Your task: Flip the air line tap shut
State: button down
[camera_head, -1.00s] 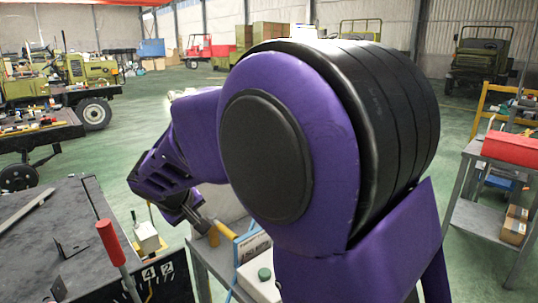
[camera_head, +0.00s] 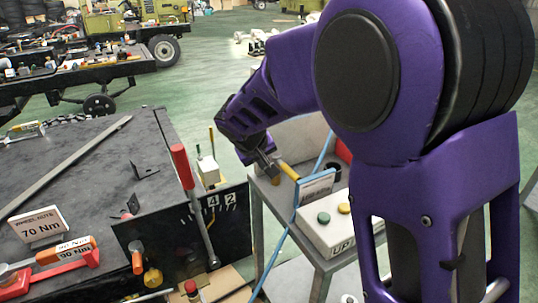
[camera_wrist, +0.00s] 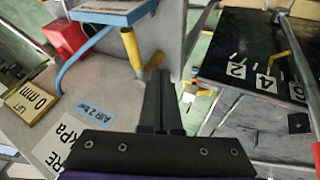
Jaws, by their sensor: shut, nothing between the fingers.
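The air line tap has a yellow lever (camera_head: 290,171) slanting up beside a blue-edged sign (camera_head: 315,187) on a grey stand. The blue hose (camera_head: 285,232) runs by it. In the wrist view the yellow lever (camera_wrist: 131,47) stands just beyond and left of my fingertips, with a brass-coloured part (camera_wrist: 155,61) close to them. My gripper (camera_head: 270,169) is at the lever's left end in the head view. Its black fingers (camera_wrist: 159,78) are shut and empty. I cannot tell whether they touch the tap.
A button box (camera_head: 335,228) stands in front of the tap. A red-handled lever (camera_head: 187,185) rises beside the black bench (camera_head: 90,160) at left. Yellow "0 mm" (camera_wrist: 30,103) and white "kPa" (camera_wrist: 62,140) plates lie left in the wrist view.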

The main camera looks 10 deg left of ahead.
aim_at(287, 169)
jog(key=w+d+f, duration=0.4)
jog(key=shift+w+f, duration=0.25)
jog(key=shift+w, duration=0.1)
